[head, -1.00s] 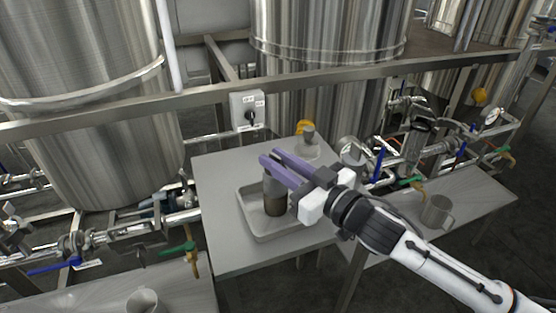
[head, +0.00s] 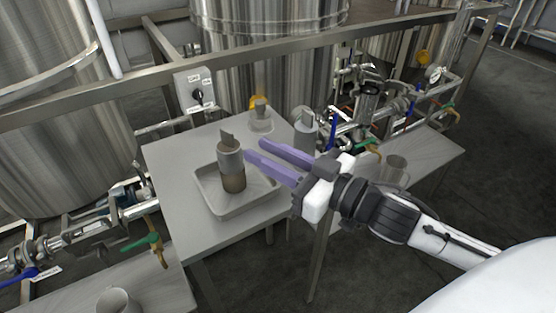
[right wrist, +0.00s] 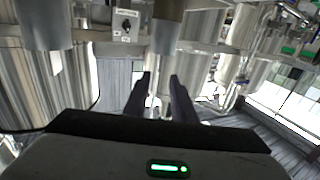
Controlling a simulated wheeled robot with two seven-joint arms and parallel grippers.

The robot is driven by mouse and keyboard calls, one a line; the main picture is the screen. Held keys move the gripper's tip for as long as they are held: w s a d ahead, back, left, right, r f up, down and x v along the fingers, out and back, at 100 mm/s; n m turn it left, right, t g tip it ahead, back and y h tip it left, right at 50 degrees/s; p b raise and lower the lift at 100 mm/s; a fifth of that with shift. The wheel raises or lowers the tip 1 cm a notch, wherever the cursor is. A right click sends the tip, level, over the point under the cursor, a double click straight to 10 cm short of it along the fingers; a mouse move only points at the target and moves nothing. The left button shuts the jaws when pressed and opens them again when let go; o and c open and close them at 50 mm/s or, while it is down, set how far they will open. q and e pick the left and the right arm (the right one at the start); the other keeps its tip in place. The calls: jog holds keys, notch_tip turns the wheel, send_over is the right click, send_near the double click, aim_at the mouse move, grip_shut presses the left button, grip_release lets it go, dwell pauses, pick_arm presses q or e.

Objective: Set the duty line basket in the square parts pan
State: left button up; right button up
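The duty line basket appears to be the grey cylinder with a brownish lower part and an upright tab (head: 231,168). In the head view it stands upright inside the square parts pan (head: 205,199), a shallow grey tray on the small table. My right gripper (head: 254,149) is open, its two purple fingers just right of the basket and pointing at it, with nothing between them. In the right wrist view a brown-and-grey cylinder, seemingly the basket (right wrist: 167,35), is beyond the open fingertips (right wrist: 160,78). My left gripper is out of view.
A smaller grey piece (head: 261,115) is at the table's back. A switch box (head: 195,90) and tanks are behind. Pipes and valves (head: 370,100) crowd the right. A metal cup (head: 396,169) is there too.

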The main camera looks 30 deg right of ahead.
jog(key=shift+v, duration=1.3)
